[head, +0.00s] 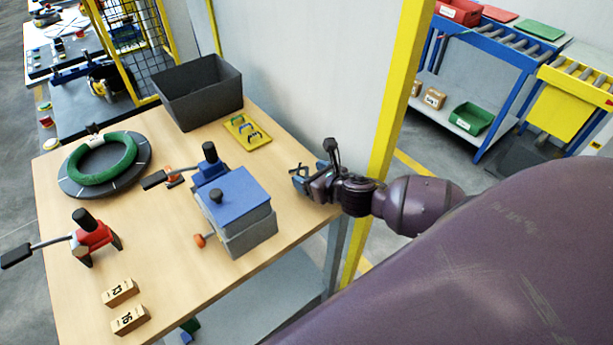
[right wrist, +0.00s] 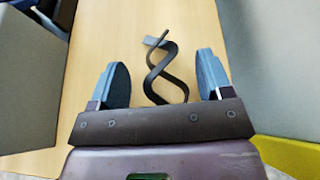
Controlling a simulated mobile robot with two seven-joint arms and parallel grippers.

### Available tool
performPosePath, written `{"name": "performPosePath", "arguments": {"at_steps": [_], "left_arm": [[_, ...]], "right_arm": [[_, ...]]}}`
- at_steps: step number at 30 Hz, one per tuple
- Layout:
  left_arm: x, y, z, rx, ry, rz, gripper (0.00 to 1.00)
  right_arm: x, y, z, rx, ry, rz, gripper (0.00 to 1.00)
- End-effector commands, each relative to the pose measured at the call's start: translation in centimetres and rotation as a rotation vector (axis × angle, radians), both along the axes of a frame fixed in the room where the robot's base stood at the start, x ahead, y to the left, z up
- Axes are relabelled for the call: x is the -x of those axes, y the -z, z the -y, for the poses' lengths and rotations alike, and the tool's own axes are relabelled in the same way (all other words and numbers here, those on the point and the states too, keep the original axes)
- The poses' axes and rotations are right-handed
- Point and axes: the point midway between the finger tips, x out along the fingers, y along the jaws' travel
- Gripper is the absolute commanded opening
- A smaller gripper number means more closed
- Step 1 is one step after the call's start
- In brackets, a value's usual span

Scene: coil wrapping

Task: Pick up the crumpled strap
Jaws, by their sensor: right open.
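The crumpled strap (right wrist: 164,72) is a dark, twisted strip with a greyish end. In the right wrist view it lies on the wooden table (right wrist: 120,22), between and ahead of the fingertips of my right gripper (right wrist: 162,75). The gripper is open, with blue fingers to either side of the strap and a visible gap on each side. In the head view my right gripper (head: 298,178) is low over the table's right edge, right of the blue-lidded grey box. I cannot make out the strap there. My left gripper is not in view.
The blue-lidded box (head: 236,200) stands left of my gripper. A yellow tray (head: 249,135) and a dark bin (head: 197,97) are behind it. A green coil (head: 102,158), a red lever tool (head: 92,236) and numbered blocks (head: 121,292) are farther left. A yellow post (head: 400,90) rises to the right.

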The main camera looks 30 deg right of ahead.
Motion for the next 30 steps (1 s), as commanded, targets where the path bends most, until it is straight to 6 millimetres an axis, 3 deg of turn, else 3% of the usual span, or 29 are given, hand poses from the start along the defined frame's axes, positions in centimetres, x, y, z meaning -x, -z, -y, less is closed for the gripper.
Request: {"name": "performPosePath", "arguments": {"at_steps": [11, 21, 30], "left_arm": [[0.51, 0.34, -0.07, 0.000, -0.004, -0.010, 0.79], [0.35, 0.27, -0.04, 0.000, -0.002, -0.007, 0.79], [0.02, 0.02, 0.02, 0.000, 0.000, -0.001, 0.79]], "right_arm": [[-0.88, 0.41, -0.12, 0.001, 0.000, -0.001, 0.72], [-0.85, 0.40, -0.12, 0.001, 0.000, -0.001, 0.20], [-0.88, 0.06, -0.12, 0.001, -0.001, 0.000, 0.19]]}}
